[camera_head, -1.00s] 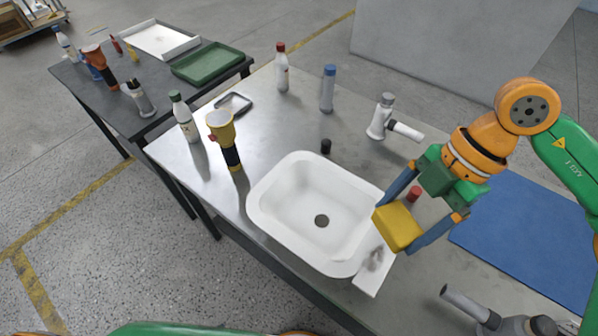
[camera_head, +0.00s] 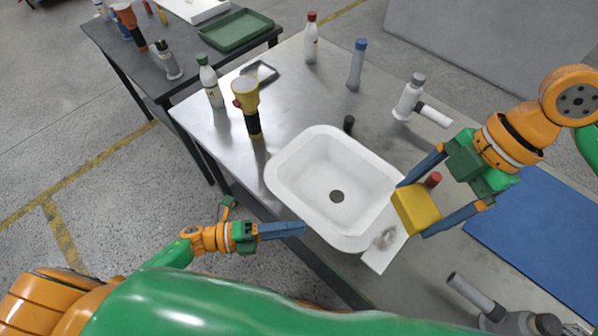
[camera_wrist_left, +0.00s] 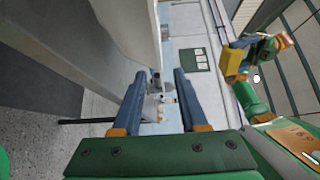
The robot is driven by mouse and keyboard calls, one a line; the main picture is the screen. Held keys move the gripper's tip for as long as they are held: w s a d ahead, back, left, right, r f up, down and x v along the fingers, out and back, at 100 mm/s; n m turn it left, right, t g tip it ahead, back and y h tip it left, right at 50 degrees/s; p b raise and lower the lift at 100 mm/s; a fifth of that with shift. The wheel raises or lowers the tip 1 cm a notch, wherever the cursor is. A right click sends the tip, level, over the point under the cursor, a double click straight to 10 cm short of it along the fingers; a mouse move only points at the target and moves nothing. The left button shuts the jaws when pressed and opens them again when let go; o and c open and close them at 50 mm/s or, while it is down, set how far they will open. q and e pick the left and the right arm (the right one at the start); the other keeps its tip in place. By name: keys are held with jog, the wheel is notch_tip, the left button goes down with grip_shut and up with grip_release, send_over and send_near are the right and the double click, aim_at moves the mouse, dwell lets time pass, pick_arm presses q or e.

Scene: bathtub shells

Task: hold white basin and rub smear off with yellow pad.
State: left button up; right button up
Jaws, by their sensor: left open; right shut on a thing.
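The white basin (camera_head: 303,197) sits on the grey metal table, with a dark drain hole in its floor. A flat white ledge (camera_head: 377,262) at its near right corner bears a dark grey smear (camera_head: 385,238). My right gripper (camera_head: 418,209) is shut on the yellow pad (camera_head: 416,210), held just above the basin's right rim beside the smear. My left gripper (camera_head: 303,229) is open and empty, low at the basin's near left side, apart from the rim as far as I can tell. In the left wrist view its two fingers (camera_wrist_left: 158,100) stand apart with a pale wall close by.
A yellow and black torch (camera_head: 247,105), a white bottle (camera_head: 210,80), a blue-capped bottle (camera_head: 356,64) and a grey tap-like fitting (camera_head: 412,98) stand behind the basin. A blue mat (camera_head: 540,235) lies at right. A grey tool (camera_head: 480,300) lies at the near right.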

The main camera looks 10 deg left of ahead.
aim_at(311, 226)
pick_arm(q)
jog(key=x, duration=0.4)
jog(key=shift+w+d, duration=0.1)
jog(key=shift+d, duration=0.05)
grip_shut()
dwell(1.1)
jog(key=shift+o, duration=0.2)
grip_release()
grip_shut()
dwell(1.1)
